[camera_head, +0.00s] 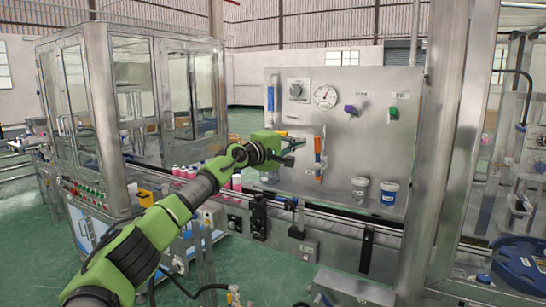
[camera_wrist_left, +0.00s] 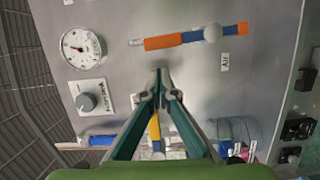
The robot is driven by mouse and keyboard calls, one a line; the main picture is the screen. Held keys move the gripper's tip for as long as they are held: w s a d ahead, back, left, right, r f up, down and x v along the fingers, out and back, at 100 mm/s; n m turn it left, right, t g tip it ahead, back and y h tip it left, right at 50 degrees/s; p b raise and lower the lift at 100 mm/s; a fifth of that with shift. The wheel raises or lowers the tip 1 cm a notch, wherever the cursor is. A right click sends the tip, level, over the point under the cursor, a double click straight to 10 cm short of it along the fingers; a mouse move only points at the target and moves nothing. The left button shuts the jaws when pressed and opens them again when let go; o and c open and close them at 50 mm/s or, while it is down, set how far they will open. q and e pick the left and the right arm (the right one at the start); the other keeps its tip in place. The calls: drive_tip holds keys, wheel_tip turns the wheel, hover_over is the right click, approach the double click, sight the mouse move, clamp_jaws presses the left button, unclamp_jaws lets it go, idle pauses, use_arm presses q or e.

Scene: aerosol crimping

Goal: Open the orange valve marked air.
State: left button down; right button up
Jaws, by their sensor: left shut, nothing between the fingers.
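The orange valve (camera_head: 317,146) is mounted upright on the grey metal panel, with blue sections below its orange handle. In the left wrist view the same valve (camera_wrist_left: 165,43) lies nearly level, with a grey round knob in its middle, and the Air label (camera_wrist_left: 225,62) is beside it. My left gripper (camera_head: 293,151) is in front of the panel, just left of the valve. In the left wrist view its green fingers (camera_wrist_left: 161,74) meet at the tips, empty and apart from the valve in the picture. My right gripper is out of view.
A yellow and blue fitting (camera_wrist_left: 155,130) shows between my fingers. Two tubs (camera_head: 389,193) stand below at the right.

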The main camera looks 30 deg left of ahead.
use_arm(q)
drive_tip(key=a+b+v, duration=0.1)
drive_tip(key=b+v, duration=0.3)
drive_tip(key=v, duration=0.6)
drive_tip(key=shift+f, duration=0.2)
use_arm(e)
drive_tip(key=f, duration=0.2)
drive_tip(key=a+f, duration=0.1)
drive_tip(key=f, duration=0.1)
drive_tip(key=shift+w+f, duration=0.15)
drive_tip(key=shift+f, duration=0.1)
use_arm(q)
drive_tip(key=shift+a, duration=0.2)
drive_tip(key=shift+f, duration=0.15)
